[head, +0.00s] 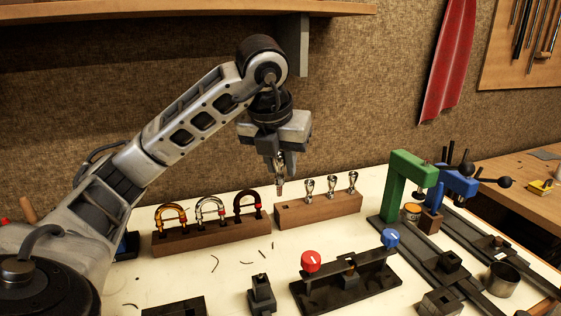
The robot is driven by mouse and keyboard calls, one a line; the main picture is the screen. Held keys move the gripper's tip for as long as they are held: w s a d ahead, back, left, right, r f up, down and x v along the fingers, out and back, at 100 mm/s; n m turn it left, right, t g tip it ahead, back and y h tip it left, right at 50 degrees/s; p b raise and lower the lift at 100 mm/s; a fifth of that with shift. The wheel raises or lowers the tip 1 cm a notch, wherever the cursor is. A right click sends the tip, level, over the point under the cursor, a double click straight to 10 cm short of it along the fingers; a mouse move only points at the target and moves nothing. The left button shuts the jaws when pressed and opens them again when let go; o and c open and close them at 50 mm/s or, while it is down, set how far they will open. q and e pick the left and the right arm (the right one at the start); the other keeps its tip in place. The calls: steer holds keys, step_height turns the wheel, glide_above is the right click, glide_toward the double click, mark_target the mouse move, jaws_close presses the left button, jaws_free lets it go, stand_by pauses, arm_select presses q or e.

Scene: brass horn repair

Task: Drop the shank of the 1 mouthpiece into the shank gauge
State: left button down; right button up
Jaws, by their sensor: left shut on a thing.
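My left gripper (279,163) points down above the left end of a wooden mouthpiece rack (318,210). It is shut on a small metal mouthpiece (280,188), which hangs upright just above the rack. The gripper hides the upper part of this mouthpiece, and any number on it is too small to read. Several silver mouthpieces stand in the rack to the right, one of them nearest the gripper (308,189). A small dark upright block (261,294) stands at the front of the bench; I cannot tell whether it is the shank gauge. My right gripper is not in view.
A wooden rack (212,238) holds U-shaped tubes at left. A black fixture with red (311,261) and blue (390,238) knobs stands in front. Green (395,185) and blue (458,184) clamps and a metal cup (502,279) are at right. Small dark bits lie mid-bench.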

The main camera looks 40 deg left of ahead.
arm_select(q)
steer(key=shift+r+p, duration=1.15)
steer(key=shift+r, duration=0.25)
